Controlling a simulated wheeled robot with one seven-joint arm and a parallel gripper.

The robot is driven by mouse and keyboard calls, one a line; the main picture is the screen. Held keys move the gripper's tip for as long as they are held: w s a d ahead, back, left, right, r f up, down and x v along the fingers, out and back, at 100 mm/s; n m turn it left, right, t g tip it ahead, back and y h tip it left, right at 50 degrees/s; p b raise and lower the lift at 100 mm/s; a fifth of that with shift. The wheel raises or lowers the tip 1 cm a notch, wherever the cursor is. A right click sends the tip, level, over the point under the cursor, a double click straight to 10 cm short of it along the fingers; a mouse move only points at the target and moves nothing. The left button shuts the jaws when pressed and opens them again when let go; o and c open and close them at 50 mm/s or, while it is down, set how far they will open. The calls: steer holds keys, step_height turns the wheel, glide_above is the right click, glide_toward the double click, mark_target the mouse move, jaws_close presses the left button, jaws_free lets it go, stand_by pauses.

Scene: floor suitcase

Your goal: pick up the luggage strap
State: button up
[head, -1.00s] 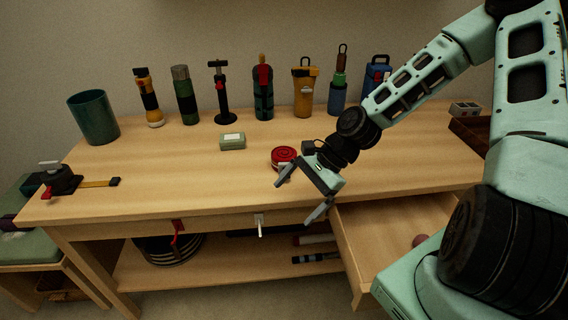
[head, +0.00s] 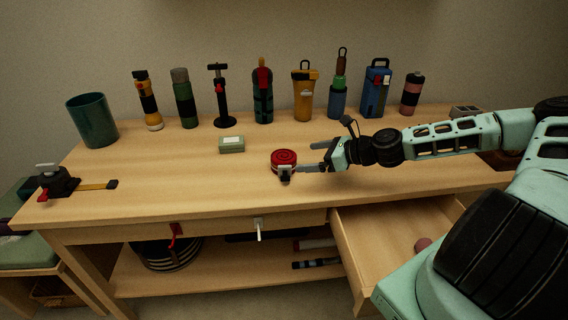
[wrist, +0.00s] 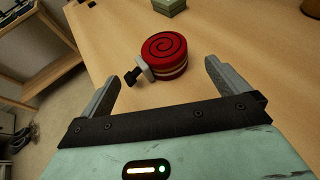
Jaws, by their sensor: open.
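The luggage strap (head: 284,158) is a red roll with a dark spiral on top and a grey and black buckle at its front. It lies on the wooden bench top, and in the wrist view the strap (wrist: 165,52) sits ahead of the jaws, with its buckle toward the left finger. My gripper (head: 310,157) is just to the right of the strap, low over the bench. Its two fingers are spread and empty, and the gripper also shows in the wrist view (wrist: 160,85). The strap is apart from the palm; I cannot tell if a fingertip touches it.
A small green box (head: 231,145) lies behind and left of the strap. A row of bottles and tools, such as a yellow bottle (head: 303,95), lines the back. A teal cup (head: 92,120) stands at left. An open drawer (head: 385,240) juts out below.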

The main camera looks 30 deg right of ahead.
mark_target(289, 158)
steer(key=x, duration=1)
steer(key=shift+p, duration=0.35)
steer(key=c, duration=0.9)
